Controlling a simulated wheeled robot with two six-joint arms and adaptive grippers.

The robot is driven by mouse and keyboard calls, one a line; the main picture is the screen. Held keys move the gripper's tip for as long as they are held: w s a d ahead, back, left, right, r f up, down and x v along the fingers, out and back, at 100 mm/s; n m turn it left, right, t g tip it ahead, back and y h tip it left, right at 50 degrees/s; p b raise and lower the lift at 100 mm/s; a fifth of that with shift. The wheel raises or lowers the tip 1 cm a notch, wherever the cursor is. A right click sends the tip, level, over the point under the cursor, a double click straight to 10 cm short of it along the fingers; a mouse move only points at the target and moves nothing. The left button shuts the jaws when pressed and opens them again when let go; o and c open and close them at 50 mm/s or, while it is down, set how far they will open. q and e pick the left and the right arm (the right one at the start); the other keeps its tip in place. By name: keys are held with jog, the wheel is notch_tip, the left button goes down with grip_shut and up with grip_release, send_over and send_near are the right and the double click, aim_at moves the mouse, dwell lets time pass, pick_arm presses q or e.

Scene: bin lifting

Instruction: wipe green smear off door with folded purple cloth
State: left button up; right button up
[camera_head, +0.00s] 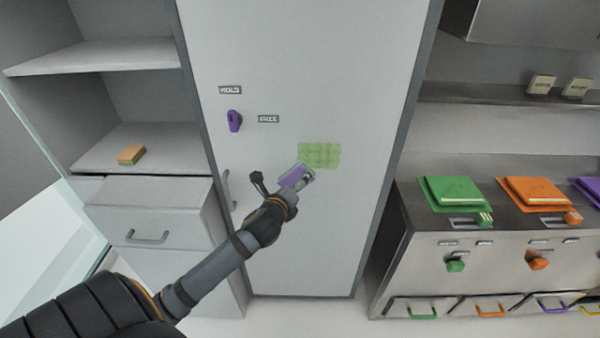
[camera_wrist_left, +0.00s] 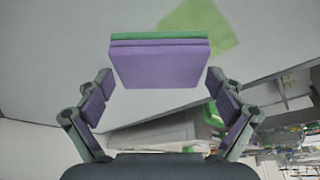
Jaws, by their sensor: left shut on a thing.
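The green smear (camera_head: 326,155) is a flat rectangular patch on the grey door (camera_head: 300,60). It also shows at the top of the left wrist view (camera_wrist_left: 200,30). My left gripper (camera_head: 303,178) is shut on the folded purple cloth (camera_head: 292,176), at the smear's lower left corner. In the left wrist view the cloth (camera_wrist_left: 160,65) is a thick purple pad with a green layer along its far edge, between the fingers. I cannot tell whether the cloth touches the door. My right gripper is not in view.
A purple knob (camera_head: 234,121) and a door handle (camera_head: 228,190) are on the door's left side. An orange block (camera_head: 131,155) lies on a shelf at left. A counter with green (camera_head: 455,193) and orange (camera_head: 538,194) lidded bins stands at right.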

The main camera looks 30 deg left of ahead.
aim_at(292, 178)
pick_arm(q)
jog(key=shift+s+a+r+b, duration=0.1)
jog(key=shift+a+r+b, duration=0.15)
jog(key=shift+r, duration=0.3)
jog(key=x, duration=0.3)
jog(key=shift+s+a+r+b, duration=0.1)
jog(key=shift+a+r+b, duration=0.05)
jog(key=shift+a+b, duration=0.15)
jog(key=shift+w+a, duration=0.35)
jog(key=shift+w, duration=0.25)
jog(key=shift+w+a+r, duration=0.1)
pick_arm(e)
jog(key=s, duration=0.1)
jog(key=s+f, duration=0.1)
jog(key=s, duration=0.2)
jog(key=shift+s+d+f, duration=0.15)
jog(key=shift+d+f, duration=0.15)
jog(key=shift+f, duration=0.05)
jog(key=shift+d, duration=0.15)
